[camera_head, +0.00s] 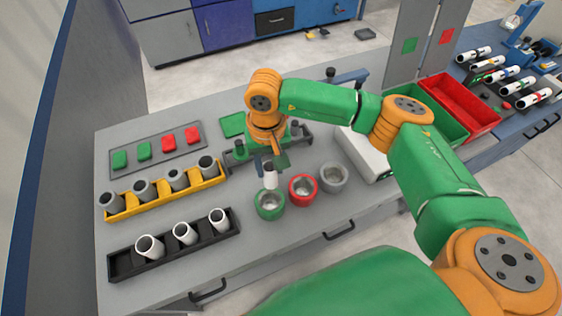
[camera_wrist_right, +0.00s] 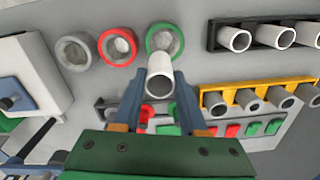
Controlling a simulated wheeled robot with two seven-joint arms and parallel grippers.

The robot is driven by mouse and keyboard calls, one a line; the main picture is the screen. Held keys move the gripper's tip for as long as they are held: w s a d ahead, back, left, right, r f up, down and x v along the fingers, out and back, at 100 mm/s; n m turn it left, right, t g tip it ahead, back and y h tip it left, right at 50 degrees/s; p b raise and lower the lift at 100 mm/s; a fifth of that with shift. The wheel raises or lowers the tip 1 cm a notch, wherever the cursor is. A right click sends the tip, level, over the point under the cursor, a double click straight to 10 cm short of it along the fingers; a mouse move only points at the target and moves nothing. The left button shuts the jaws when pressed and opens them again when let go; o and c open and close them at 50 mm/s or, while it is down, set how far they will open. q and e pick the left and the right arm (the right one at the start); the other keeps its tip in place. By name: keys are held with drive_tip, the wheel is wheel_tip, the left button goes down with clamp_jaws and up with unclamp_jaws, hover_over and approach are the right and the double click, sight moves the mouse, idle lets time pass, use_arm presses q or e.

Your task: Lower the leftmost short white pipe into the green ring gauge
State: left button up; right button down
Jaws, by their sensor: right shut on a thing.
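My right gripper (camera_head: 269,163) is shut on a short white pipe (camera_head: 271,180), whose lower end hangs close to the green ring gauge (camera_head: 270,204). In the right wrist view the pipe (camera_wrist_right: 160,75) sits between the two blue-grey fingers (camera_wrist_right: 160,97), its open end near the green ring (camera_wrist_right: 165,40). I cannot tell whether the pipe's end is just above the ring or slightly inside it. The black rack (camera_head: 121,266) holds three white pipes; its left end is empty. My left gripper is not in view.
A red ring gauge (camera_head: 303,189) and a grey ring gauge (camera_head: 334,178) stand right of the green one. A yellow rack (camera_head: 160,204) with several grey pipes is at the left. Behind it lies a tray (camera_head: 160,152) with green and red blocks. A white box (camera_head: 362,155) stands at the right.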

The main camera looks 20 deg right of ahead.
sight(268, 187)
drive_tip(key=shift+s+f, duration=0.1)
drive_tip(key=shift+f, duration=0.15)
drive_tip(key=f+b, duration=0.1)
drive_tip(key=f, duration=0.1)
drive_tip(key=f+b, duration=0.2)
drive_tip(key=s+a+f+b, duration=0.1)
drive_tip(key=f+b, duration=0.1)
drive_tip(key=shift+w+f+b, duration=0.1)
drive_tip(key=shift+f+b, duration=0.2)
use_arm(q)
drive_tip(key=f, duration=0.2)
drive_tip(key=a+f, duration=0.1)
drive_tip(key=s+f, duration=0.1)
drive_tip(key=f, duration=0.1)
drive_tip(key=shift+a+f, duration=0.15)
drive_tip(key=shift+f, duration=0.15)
use_arm(e)
drive_tip(key=shift+a+r, duration=0.1)
drive_tip(key=shift+a, duration=0.05)
use_arm(q)
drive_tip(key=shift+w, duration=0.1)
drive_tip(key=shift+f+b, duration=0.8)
drive_tip(key=shift+b, duration=0.05)
use_arm(e)
drive_tip(key=shift+f, duration=0.65)
